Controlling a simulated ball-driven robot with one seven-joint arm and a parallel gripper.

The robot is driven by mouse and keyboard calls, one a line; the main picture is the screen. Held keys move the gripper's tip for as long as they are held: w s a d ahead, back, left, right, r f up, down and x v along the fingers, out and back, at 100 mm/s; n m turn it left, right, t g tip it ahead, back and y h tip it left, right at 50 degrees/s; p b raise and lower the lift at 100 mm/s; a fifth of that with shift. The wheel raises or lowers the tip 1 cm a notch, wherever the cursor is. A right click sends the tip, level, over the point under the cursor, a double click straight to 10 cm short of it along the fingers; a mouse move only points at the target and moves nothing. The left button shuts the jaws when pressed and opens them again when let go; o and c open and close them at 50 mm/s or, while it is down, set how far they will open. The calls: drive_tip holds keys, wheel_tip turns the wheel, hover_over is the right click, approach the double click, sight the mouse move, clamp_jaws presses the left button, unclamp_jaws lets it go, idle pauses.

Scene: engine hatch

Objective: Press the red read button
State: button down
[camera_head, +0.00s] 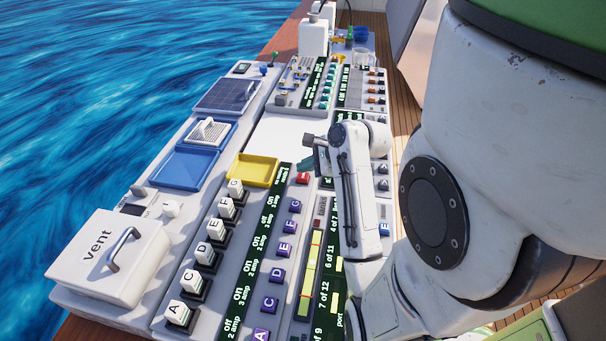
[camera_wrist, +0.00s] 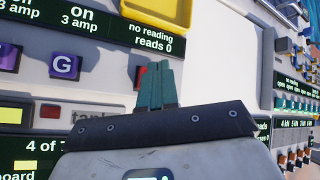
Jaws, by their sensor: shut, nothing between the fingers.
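The red button (camera_head: 303,178) sits on the panel just right of the yellow tray, at the end of the row of purple lettered buttons. In the wrist view the red button (camera_wrist: 140,78) shows only in part, at the left edge of my fingers, which hide the rest. My gripper (camera_head: 309,164) has teal fingers and is shut and empty. In the wrist view my gripper (camera_wrist: 154,68) points at the panel right by the red button. I cannot tell whether the fingertips touch it. The display (camera_wrist: 158,36) above reads "no reading" and "reads 0".
The yellow tray (camera_head: 253,170) lies left of the button. The purple G button (camera_wrist: 63,65) is close by on the left. A smaller red part (camera_wrist: 49,111) sits beside the "tank" label. A blank white panel area (camera_head: 285,137) lies beyond.

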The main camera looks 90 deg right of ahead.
drive_tip(key=shift+f, duration=0.25)
drive_tip(key=shift+f, duration=0.8)
idle(0.9)
drive_tip(key=shift+r, duration=0.15)
drive_tip(key=shift+r+p, duration=1.1)
drive_tip(key=shift+p, duration=0.6)
wheel_tip(320, 180, up, 3)
drive_tip(key=p, duration=0.3)
drive_tip(key=shift+f, duration=0.15)
drive_tip(key=shift+r+p, duration=0.4)
drive_tip(key=shift+r, duration=0.75)
wheel_tip(320, 180, up, 7)
hover_over(306, 177)
drive_tip(key=shift+f, duration=0.15)
